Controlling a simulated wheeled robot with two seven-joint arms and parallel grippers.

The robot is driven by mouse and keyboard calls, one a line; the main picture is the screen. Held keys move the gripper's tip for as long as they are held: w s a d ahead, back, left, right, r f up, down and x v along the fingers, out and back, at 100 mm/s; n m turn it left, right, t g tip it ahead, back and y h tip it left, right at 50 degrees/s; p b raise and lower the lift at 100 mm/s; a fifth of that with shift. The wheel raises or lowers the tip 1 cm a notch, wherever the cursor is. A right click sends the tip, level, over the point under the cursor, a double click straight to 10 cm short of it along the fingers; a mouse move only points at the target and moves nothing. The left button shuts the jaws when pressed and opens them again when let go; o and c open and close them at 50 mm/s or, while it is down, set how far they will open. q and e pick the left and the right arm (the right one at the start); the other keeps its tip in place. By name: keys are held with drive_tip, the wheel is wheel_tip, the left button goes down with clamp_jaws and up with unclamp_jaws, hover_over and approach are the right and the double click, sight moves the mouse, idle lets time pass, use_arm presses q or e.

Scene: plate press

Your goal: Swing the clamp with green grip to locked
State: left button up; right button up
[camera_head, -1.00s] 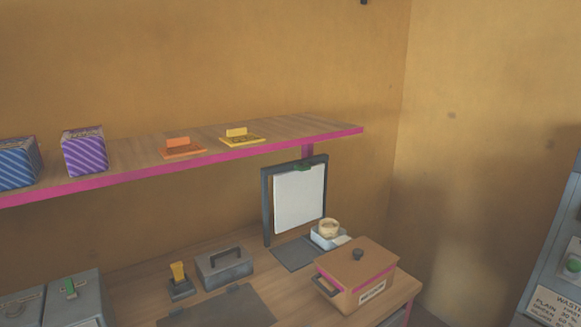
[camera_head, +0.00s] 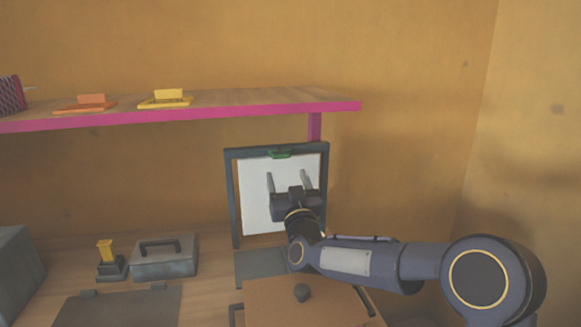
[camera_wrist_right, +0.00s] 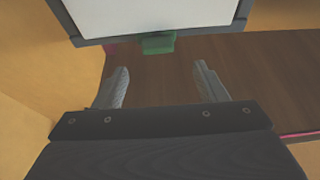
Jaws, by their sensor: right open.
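The clamp with green grip (camera_head: 279,154) sits at the top middle of a dark upright frame (camera_head: 229,195) that holds a white sheet (camera_head: 254,206). In the right wrist view the green grip (camera_wrist_right: 158,44) shows at the frame's edge, ahead of and between my fingers. My right gripper (camera_head: 288,182) is open and empty, in front of the sheet and below the clamp, fingers pointing up. It also shows in the right wrist view (camera_wrist_right: 162,82), apart from the grip. Whether the clamp is locked I cannot tell. My left gripper is not in view.
A wooden shelf (camera_head: 230,104) with a pink edge runs above the frame, bearing an orange holder (camera_head: 86,104) and a yellow holder (camera_head: 166,98). Below are a grey press (camera_head: 166,258), a yellow-handled stamp (camera_head: 107,256) and a brown lidded box (camera_head: 290,304) beneath my arm.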

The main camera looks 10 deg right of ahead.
sight(282, 157)
drive_tip(key=p+x, duration=0.1)
drive_tip(key=x, duration=0.2)
drive_tip(key=p+x, duration=0.1)
drive_tip(key=x, duration=0.2)
drive_tip(key=shift+w+d+r, duration=0.2)
drive_tip(key=shift+w, duration=0.15)
drive_tip(key=shift+w+r, duration=0.15)
drive_tip(key=shift+w, duration=0.45)
drive_tip(key=c, duration=1)
drive_tip(key=shift+h, duration=0.4)
